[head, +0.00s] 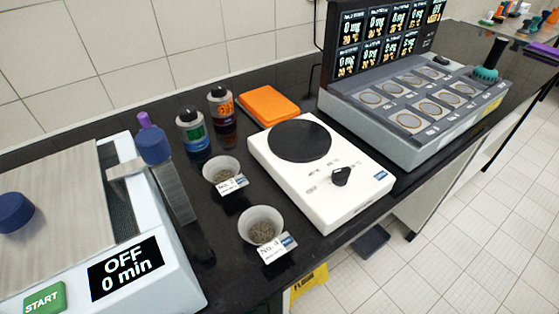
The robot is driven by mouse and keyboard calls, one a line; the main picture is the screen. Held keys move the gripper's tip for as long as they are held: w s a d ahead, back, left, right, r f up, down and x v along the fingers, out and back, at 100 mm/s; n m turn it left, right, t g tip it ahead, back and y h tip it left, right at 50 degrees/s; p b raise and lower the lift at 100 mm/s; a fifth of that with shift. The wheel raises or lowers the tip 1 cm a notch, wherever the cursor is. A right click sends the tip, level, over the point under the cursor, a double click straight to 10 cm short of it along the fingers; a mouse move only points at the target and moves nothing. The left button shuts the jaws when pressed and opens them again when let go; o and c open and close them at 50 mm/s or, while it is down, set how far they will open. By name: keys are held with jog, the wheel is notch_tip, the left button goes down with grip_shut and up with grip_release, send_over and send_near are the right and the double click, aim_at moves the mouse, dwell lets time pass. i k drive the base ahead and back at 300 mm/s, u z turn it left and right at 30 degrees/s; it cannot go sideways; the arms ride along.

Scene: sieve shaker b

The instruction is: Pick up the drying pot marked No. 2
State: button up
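Two small white pots with grey grainy contents stand on the black bench. The nearer pot (261,224) has a label card (277,247) in front that seems to read No. 4. The farther pot (219,168) has a card (230,186) whose number is too small to read surely, so I cannot confirm which pot is No. 2. Both stand upright and apart, left of a white hotplate. My gripper is not in view.
The white hotplate (330,190) stands close to the right of the pots. A shaker (125,265) showing OFF, 0 min is at left. Two bottles (192,131) (222,109) and an orange pad (268,105) lie behind. A multi-place station (425,135) is at right.

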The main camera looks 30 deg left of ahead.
aim_at(222, 172)
jog(key=z, duration=0.15)
jog(key=k, duration=1.95)
jog(key=u, duration=0.7)
jog(key=i, duration=1)
jog(key=z, duration=0.05)
